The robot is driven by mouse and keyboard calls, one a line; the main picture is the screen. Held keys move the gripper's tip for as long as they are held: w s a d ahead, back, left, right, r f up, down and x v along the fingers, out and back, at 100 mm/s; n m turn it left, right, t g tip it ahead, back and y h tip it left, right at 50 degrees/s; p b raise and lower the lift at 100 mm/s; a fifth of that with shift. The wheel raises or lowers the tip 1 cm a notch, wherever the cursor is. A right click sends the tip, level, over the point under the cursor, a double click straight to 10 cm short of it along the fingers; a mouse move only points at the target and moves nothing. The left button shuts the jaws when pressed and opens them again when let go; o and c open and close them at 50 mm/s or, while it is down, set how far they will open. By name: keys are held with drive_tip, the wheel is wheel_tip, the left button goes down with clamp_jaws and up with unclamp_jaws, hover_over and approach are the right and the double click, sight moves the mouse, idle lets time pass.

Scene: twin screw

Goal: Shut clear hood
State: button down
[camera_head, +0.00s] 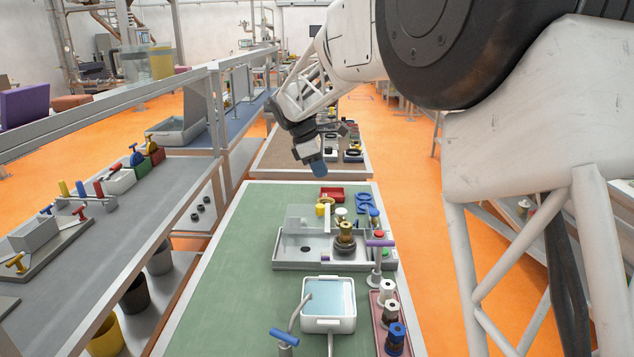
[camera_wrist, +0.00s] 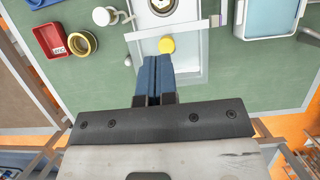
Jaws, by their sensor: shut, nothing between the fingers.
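The clear hood (camera_head: 303,217) is a see-through panel at the back left of a grey tray-like station (camera_head: 290,265). It appears raised, standing up from the station, and its edges are faint. A brass and dark round fixture (camera_head: 345,240) stands uncovered at the station's right. My gripper (camera_head: 318,168) is above and behind the station, apart from it, with blue fingertips pointing down. In the wrist view my gripper (camera_wrist: 153,62) has its blue fingers together with nothing between them, near a yellow round knob (camera_wrist: 167,45).
A red tray (camera_head: 332,194) and blue parts (camera_head: 366,203) lie behind the station. A white basin (camera_head: 328,302), a purple-handled post (camera_head: 379,244) and a rack of spools (camera_head: 391,312) stand in front and right. The green mat (camera_head: 225,290) is clear at left.

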drive_tip(key=a, duration=1.1)
drive_tip(key=shift+f, duration=0.15)
drive_tip(key=shift+s+f, duration=0.1)
approach(308, 217)
wheel_tip(308, 217, down, 4)
drive_tip(key=shift+a+r, duration=0.1)
drive_tip(key=shift+r, duration=0.1)
drive_tip(key=shift+d, duration=2)
drive_tip(key=d, duration=1.1)
drive_tip(key=shift+d, duration=0.4)
drive_tip(key=shift+f, duration=0.1)
